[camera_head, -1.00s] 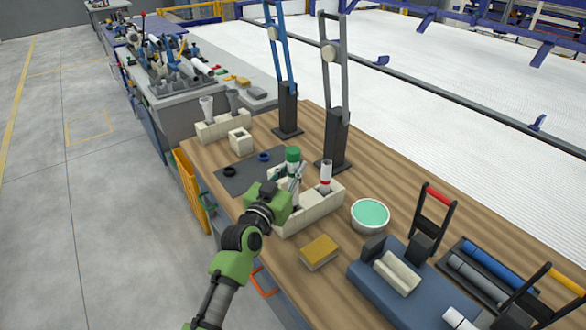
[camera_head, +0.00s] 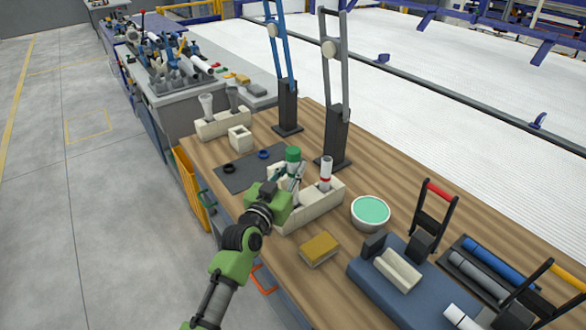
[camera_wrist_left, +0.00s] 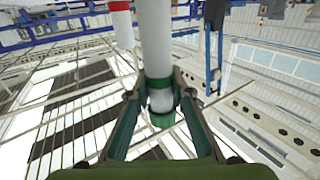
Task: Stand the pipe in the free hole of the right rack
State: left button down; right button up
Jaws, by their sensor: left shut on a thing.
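My left gripper (camera_head: 294,182) is shut on a white pipe with a green top (camera_head: 292,155). In the left wrist view the pipe (camera_wrist_left: 155,42) is between the fingers (camera_wrist_left: 160,90), with green bands near its end. In the head view the pipe stands about upright over the left part of the right rack (camera_head: 312,208), a pale block. The fingers hide its lower part, so I cannot tell whether its foot is in a hole. A white pipe with a red band (camera_head: 326,172) stands in the right part of this rack. My right gripper is not in view.
The left rack (camera_head: 222,126), holding pipes, and a small pale block (camera_head: 240,139) lie beyond a dark mat (camera_head: 240,176). Tall stands (camera_head: 335,137) rise behind the right rack. A green-filled bowl (camera_head: 370,212) and a yellow-topped block (camera_head: 319,249) stand nearer.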

aim_at(291, 182)
pick_arm(q)
jog(key=shift+f, duration=0.2)
dwell(0.3)
jog(key=shift+f, duration=0.1)
jog(key=shift+f+b, duration=1.35)
jog(key=shift+f, duration=0.15)
jog(key=shift+f+b, duration=1.5)
jog(key=shift+f, duration=0.55)
jog(key=c, duration=1.8)
grip_release()
jog(key=shift+o, duration=0.2)
